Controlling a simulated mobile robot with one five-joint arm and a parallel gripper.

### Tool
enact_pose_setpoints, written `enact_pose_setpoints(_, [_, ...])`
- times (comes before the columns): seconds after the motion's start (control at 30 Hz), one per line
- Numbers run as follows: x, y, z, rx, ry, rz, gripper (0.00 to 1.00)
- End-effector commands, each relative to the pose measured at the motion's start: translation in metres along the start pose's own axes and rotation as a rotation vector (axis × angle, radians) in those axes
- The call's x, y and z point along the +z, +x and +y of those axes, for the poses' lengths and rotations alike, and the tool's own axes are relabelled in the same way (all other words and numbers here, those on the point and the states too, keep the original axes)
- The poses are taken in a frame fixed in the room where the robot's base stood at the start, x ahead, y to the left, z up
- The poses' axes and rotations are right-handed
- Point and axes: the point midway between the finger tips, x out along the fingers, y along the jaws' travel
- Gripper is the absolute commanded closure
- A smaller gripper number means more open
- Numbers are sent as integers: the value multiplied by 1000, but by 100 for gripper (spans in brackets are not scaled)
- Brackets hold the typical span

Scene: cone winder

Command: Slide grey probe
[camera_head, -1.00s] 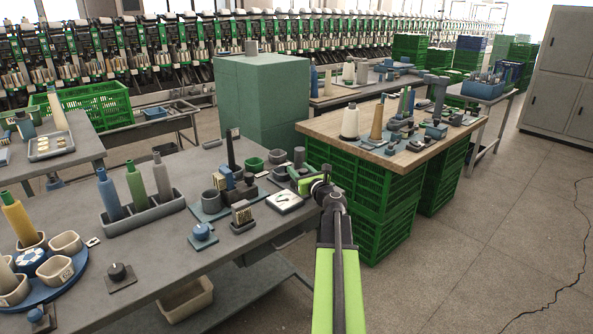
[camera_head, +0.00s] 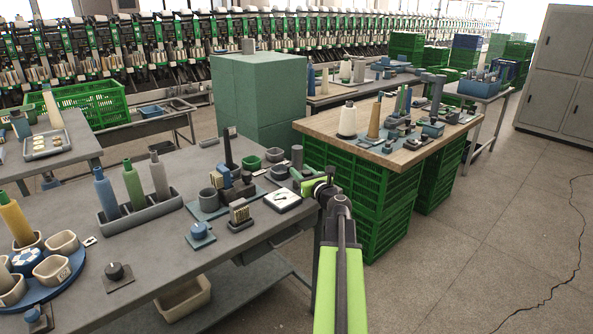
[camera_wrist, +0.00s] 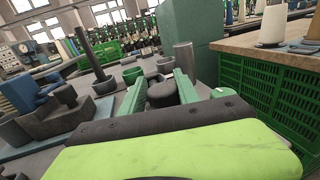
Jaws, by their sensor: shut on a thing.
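My gripper (camera_wrist: 161,92) has its two green fingers closed around a dark grey, rounded piece (camera_wrist: 163,94) low over the grey bench. It looks like the grey probe, but its lower part is hidden behind the wrist housing. In the head view my gripper (camera_head: 308,184) is at the right edge of the bench, and the held piece is too small there to make out. An upright grey post (camera_wrist: 185,58) stands just behind the fingers; it also shows in the head view (camera_head: 297,156).
A green cup (camera_wrist: 132,75) and several grey and blue fixtures stand left of my gripper. A white dial pad (camera_head: 282,200) lies close by on the bench (camera_head: 160,240). Green crates (camera_head: 372,190) under a wooden-topped table stand to the right, across a narrow gap.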

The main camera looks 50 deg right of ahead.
Motion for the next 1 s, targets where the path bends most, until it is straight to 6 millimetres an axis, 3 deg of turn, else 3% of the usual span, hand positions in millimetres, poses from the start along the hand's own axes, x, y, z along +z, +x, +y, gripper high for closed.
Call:
enact_pose_setpoints(0.03, [-1,-3,-10,-23,-5,2,100])
enact_pose_setpoints(0.17, [-1,-3,-10,-23,-6,3,100])
enact_pose_setpoints(0.2, [-1,-3,-10,-23,-6,3,60])
enact_pose_setpoints(0.3, [-1,-3,-9,-21,-6,3,48])
enact_pose_setpoints(1.0, [-1,-6,2,-7,-3,2,48])
